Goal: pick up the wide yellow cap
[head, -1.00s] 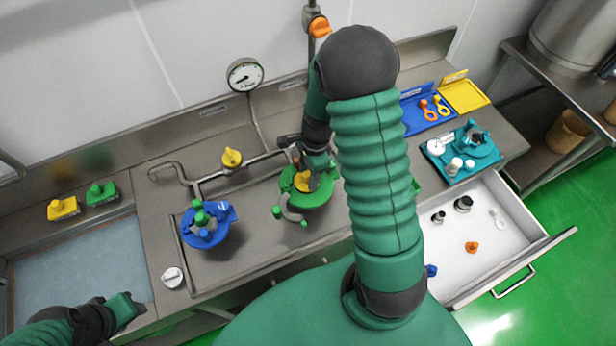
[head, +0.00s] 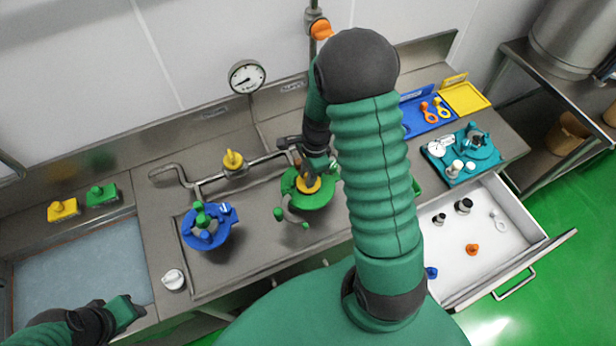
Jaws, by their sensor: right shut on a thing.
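The wide yellow cap (head: 309,185) shows as a yellow disc at the middle of the green round fitting (head: 296,201) on the steel counter. My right gripper (head: 311,173) comes down from above and is shut on the cap. The wrist and fingers hide part of the cap, and I cannot tell whether it still touches the fitting. My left gripper (head: 128,311) is low at the left, over the edge of the sink, away from the cap. Its finger opening is not clear.
A blue fitting (head: 209,241) with green and blue knobs stands left of the green one. A yellow-handled valve (head: 233,159) and pipe run behind. A teal tray (head: 459,174) and blue tray (head: 414,126) are at right, above an open drawer (head: 485,258) with small parts.

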